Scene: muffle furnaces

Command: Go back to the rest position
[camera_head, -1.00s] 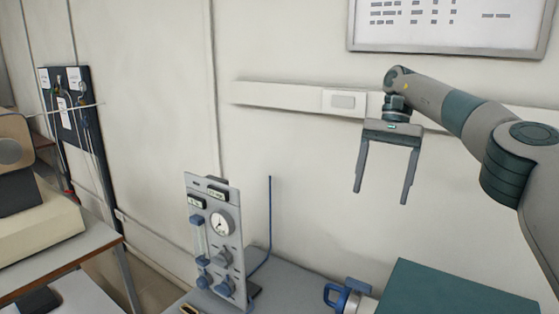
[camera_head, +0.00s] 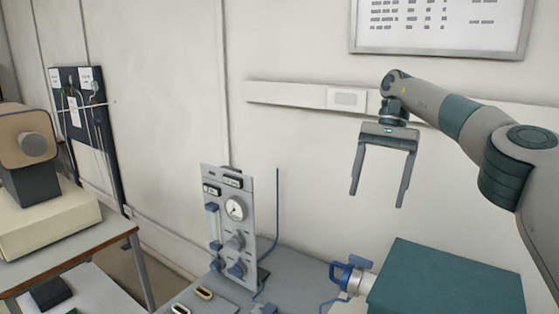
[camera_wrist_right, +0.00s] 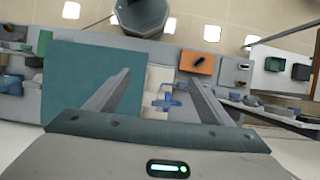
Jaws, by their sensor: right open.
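My right gripper (camera_head: 378,193) is raised in the head view, in front of the pale wall. Its two fingers point down, spread apart, with nothing between them. In the right wrist view its fingers (camera_wrist_right: 163,88) also show open, seen from above over the bench. My left gripper is not in view.
A gauge panel (camera_head: 226,225) stands on the grey bench (camera_head: 303,265). A teal box (camera_head: 440,280) with a blue-handled fitting (camera_head: 345,275) is below my right gripper. A beige device (camera_head: 28,155) stands on the left table. The wall near the gripper carries a pale rail (camera_head: 285,93).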

